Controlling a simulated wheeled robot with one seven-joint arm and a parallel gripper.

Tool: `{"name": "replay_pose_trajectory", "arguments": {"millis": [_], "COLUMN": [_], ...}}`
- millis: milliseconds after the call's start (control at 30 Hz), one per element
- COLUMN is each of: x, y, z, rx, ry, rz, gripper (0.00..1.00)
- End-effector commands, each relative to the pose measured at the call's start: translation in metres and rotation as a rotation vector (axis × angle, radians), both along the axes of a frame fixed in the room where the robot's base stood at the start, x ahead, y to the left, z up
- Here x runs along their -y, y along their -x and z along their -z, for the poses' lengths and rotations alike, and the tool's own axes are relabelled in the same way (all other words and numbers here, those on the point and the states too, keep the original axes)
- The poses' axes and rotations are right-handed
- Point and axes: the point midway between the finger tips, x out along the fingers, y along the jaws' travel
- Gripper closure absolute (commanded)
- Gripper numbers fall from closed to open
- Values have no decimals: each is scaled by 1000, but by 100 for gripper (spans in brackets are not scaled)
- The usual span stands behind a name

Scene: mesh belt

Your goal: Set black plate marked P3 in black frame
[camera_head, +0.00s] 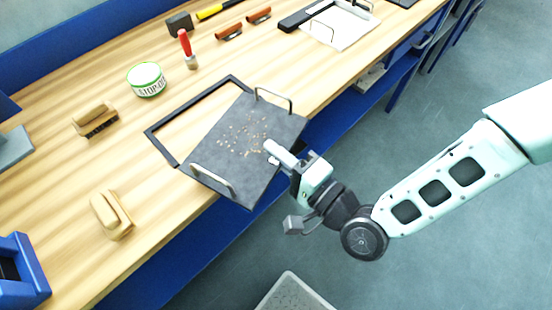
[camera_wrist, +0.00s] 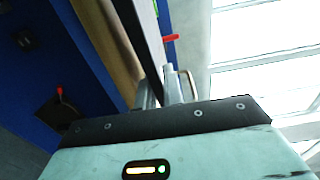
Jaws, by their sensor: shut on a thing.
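The black plate (camera_head: 266,128) has two wire handles and a patch of small pale crumbs on top. My gripper (camera_head: 274,152) is shut on the plate's near right edge and holds it tilted and turned against the frame. The black frame (camera_head: 165,129) lies on the wooden bench; the plate hides its right part. I cannot tell whether the plate touches the frame. No P3 mark is readable. In the wrist view the plate (camera_wrist: 142,35) shows only as a dark edge-on strip running up from the gripper fingers (camera_wrist: 172,88).
On the bench (camera_head: 60,190) are two wooden brushes (camera_head: 95,119) (camera_head: 111,214), a white-green tin (camera_head: 146,79), a red-handled brush (camera_head: 187,48) and a blue box (camera_head: 22,270). A grey bin (camera_head: 292,292) stands on the floor.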

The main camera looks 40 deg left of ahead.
Motion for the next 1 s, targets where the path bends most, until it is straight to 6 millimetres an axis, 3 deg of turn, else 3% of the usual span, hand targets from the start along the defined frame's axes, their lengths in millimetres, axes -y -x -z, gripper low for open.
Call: {"name": "replay_pose_trajectory", "arguments": {"millis": [300,700,733,800,1000], "x": [0,0,0,0,0], "y": [0,0,0,0,0], "z": [33,40,40,39,39], "rx": [0,0,0,0,0], "ry": [-2,-3,1,1,1], "rz": [1,1,0,0,1], "gripper": [100,100,83,69,69]}}
